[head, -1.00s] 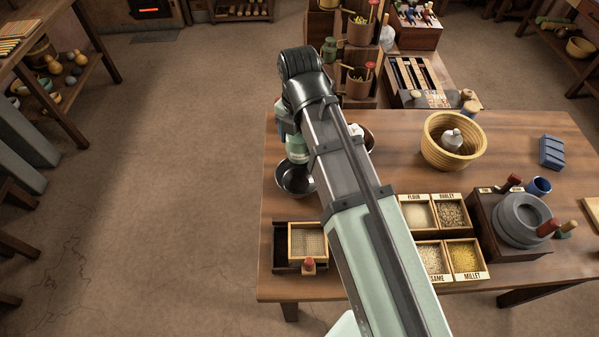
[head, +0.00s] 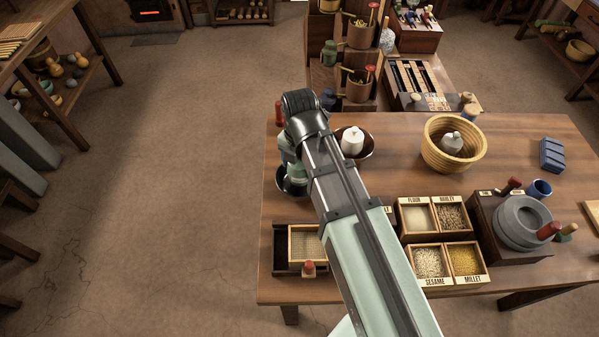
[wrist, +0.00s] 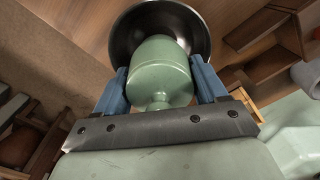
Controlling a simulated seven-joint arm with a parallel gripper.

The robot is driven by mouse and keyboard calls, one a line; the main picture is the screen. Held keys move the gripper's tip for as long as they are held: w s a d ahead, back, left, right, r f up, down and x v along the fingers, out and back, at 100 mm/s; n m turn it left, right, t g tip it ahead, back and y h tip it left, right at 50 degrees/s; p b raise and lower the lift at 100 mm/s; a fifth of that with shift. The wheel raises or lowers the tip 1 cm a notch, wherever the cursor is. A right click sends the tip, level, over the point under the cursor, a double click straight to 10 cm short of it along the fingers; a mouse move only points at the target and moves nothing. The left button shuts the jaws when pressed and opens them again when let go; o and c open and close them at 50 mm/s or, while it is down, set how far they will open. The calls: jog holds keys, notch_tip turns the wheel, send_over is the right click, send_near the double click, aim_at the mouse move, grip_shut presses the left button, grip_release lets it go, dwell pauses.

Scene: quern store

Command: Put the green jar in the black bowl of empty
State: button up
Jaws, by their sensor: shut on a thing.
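The green jar (wrist: 160,70) is between the blue fingers of my gripper (wrist: 163,84), which is shut on it. In the head view the jar (head: 298,173) shows partly beside my arm, low over the black bowl. The black bowl (head: 283,187) stands at the table's left edge, partly hidden by the jar and my arm. In the wrist view the bowl (wrist: 125,32) lies directly beyond the jar, its dark inside around the jar's far end. I cannot tell whether the jar touches the bowl's bottom.
A dark reddish bowl (head: 368,152) with a white jar (head: 352,141) stands right of my arm. A woven basket (head: 427,150) holds another pale jar. A sieve box (head: 305,243) and grain boxes (head: 430,262) stand nearer. Bare table lies between basket and blue block (head: 551,154).

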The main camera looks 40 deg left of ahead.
jog(key=shift+f, duration=1.95)
jog(key=shift+f, duration=0.2)
jog(key=o, duration=1.3)
jog(key=shift+o, duration=0.2)
jog(key=shift+r, duration=0.15)
notch_tip(320, 180, up, 12)
jog(key=shift+r, duration=0.1)
